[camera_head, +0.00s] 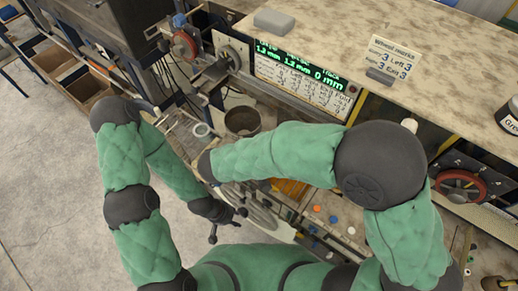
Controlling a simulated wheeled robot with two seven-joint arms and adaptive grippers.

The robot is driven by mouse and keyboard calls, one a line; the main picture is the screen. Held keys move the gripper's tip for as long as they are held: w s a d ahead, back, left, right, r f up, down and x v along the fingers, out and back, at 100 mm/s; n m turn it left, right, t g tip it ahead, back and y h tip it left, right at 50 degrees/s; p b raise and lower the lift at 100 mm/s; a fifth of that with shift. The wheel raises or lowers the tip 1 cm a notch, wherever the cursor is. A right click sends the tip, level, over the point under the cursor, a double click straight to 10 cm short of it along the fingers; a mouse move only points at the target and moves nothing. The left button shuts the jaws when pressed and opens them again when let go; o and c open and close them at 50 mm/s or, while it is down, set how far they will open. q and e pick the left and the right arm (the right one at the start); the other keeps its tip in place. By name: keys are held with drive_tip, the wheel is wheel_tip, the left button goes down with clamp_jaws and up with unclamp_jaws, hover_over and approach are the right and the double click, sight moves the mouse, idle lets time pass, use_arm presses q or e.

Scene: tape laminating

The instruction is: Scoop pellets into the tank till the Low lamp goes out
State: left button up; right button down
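My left gripper (228,224) hangs low at the centre left, with two dark fingers spread apart and nothing visible between them. My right forearm reaches left across the bench, and its dark wrist ends near the middle; the gripper beyond it does not show. A dark round open pot (242,121) stands just behind that forearm; I cannot tell if it is the tank. A pale round disc (262,222) lies partly hidden beside my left gripper. I cannot make out the pellets, the scoop or the Low lamp.
A green-lit display (300,77) fronts the bench top (335,28). A sign (394,58) stands on it. A red handwheel (459,186) is at right, another (185,46) at upper left. Coloured buttons (333,219) sit below my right forearm. Open floor (45,200) lies at left.

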drive_tip(key=shift+w+r+n+g+p, duration=0.15)
drive_tip(key=shift+n+g+p, duration=0.25)
drive_tip(key=shift+g+p, duration=1.45)
drive_tip(key=shift+w+r+n+g+p, duration=0.15)
drive_tip(key=shift+n+g+p, duration=0.3)
drive_tip(key=shift+p, duration=2.7)
drive_tip(key=shift+f+g+p, duration=0.25)
drive_tip(key=shift+g+p, duration=0.15)
drive_tip(key=shift+p, duration=0.3)
